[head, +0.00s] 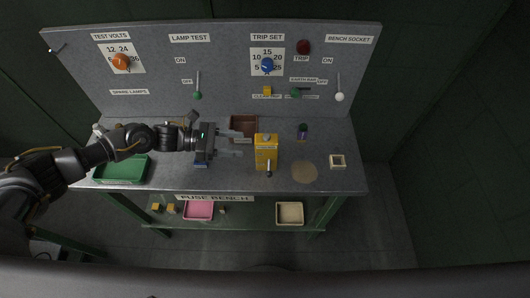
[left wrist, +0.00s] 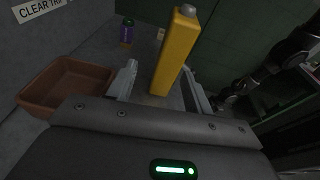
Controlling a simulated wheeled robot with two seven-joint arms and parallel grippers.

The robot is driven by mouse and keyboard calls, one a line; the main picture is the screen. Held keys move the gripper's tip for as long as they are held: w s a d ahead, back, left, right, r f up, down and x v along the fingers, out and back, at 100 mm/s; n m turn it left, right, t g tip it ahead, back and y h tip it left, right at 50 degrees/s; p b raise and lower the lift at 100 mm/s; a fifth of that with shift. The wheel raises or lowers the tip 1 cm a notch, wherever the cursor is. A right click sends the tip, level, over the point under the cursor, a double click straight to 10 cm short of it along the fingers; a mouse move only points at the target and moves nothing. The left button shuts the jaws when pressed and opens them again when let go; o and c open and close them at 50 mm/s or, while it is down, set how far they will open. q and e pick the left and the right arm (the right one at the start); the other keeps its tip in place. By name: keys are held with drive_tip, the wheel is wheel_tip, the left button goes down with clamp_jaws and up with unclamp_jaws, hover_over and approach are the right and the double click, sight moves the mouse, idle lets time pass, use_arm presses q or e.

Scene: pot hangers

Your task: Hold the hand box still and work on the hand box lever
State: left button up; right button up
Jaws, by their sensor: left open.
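The yellow hand box (head: 266,153) stands upright on the bench, right of centre. A small dark lever (head: 268,170) shows low on its near side in the head view. My left gripper (head: 238,147) is open and level just left of the box, fingers pointing at it. In the left wrist view the hand box (left wrist: 175,52) stands between the two spread fingers of my left gripper (left wrist: 162,85), with a grey knob on its top. I cannot tell whether either finger touches it. The lever is not clear in that view. My right arm shows dark at the right; its gripper is unclear.
A brown tray (head: 243,117) lies behind my left gripper, a green tray (head: 122,181) at the left. An upright switch panel (head: 220,65) bounds the back.

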sight(263, 160)
use_arm(q)
drive_tip(key=shift+m+g+y, duration=0.4)
drive_tip(key=shift+m+y, duration=0.1)
drive_tip(key=shift+y, duration=0.1)
drive_tip(key=f, duration=0.1)
drive_tip(key=s+f, duration=0.1)
drive_tip(key=a+f, duration=0.1)
drive_tip(key=f, duration=0.1)
drive_tip(key=shift+s, duration=0.25)
drive_tip(key=shift+x, duration=4.95)
